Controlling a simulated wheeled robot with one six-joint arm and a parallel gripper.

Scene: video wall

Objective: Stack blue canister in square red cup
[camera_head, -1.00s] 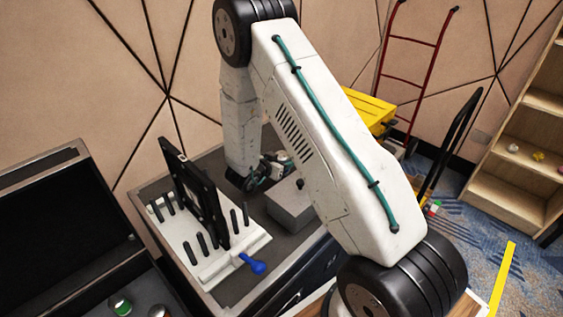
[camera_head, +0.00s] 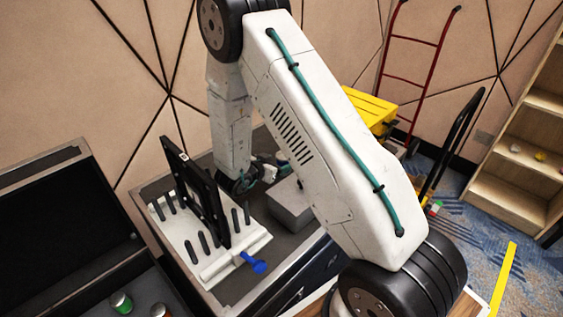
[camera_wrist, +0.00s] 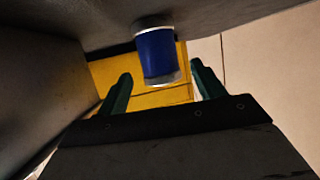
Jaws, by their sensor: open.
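A blue canister (camera_wrist: 156,54) with a pale rim shows in the wrist view, against a dark grey surface at the top of the picture. My gripper (camera_wrist: 162,84) has its two green fingers apart, one to each side of the canister in the picture. The canister's far end lies beyond the fingertips, and I cannot tell whether either finger touches it. In the head view the canister and the fingertips cannot be made out clearly behind my arm. I cannot make out a square red cup in either view.
A grey box (camera_head: 291,207) stands on the bench beside my wrist. A white rack (camera_head: 222,262) with black pegs, a black panel and a blue-handled piece (camera_head: 254,263) is left of it. A yellow case (camera_head: 368,108) is behind. An open black case (camera_head: 62,215) is at left.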

